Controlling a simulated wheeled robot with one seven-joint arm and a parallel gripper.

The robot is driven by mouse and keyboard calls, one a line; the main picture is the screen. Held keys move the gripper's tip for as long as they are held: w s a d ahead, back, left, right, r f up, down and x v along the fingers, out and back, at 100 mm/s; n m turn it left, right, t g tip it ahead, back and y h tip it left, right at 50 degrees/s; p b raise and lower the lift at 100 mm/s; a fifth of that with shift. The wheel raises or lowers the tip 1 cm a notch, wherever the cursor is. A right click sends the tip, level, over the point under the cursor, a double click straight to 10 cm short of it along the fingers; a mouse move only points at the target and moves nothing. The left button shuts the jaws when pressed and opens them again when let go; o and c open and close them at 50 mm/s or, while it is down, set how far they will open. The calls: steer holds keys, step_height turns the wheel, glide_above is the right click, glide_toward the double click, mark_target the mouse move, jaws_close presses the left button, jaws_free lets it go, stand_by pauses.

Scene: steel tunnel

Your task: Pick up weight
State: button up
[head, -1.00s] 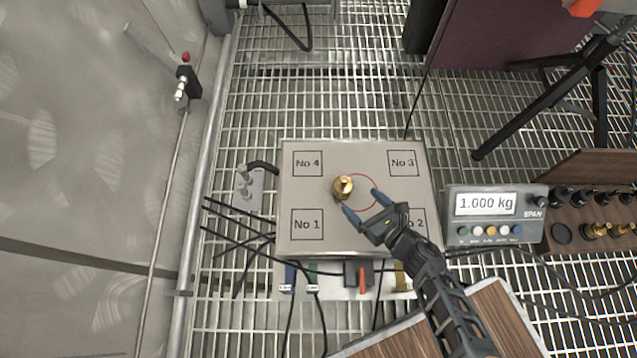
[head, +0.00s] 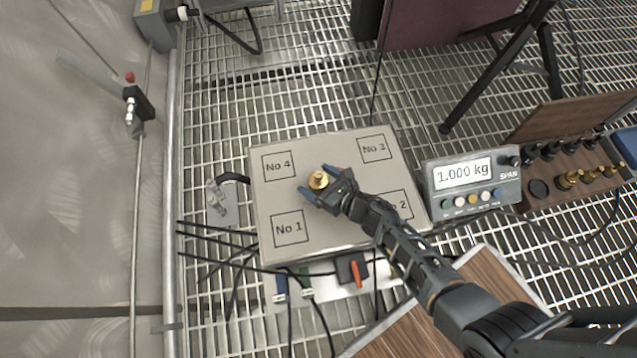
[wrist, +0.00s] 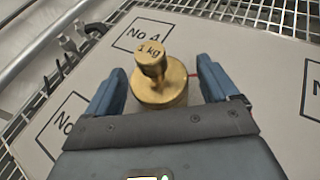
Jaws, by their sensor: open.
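The brass weight (head: 318,180) stands upright near the middle of the scale's pale plate (head: 340,222). In the wrist view the weight (wrist: 158,78) shows "1 kg" on its knob. My gripper (head: 317,183) is open, with its blue fingers on either side of the weight. In the wrist view the gripper (wrist: 160,88) has one finger left and one right of the weight's body, with visible gaps. The lower part of the weight is partly hidden by the gripper's palm.
The plate has squares marked No 1 to No 4. A display (head: 471,183) to the right reads 1.000 kg. A wooden case (head: 545,190) with several brass and black weights lies at the far right. Cables run at the plate's left and front over metal grating.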

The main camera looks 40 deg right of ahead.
jaws_close()
steer(key=shift+r, duration=0.1)
stand_by(0.8)
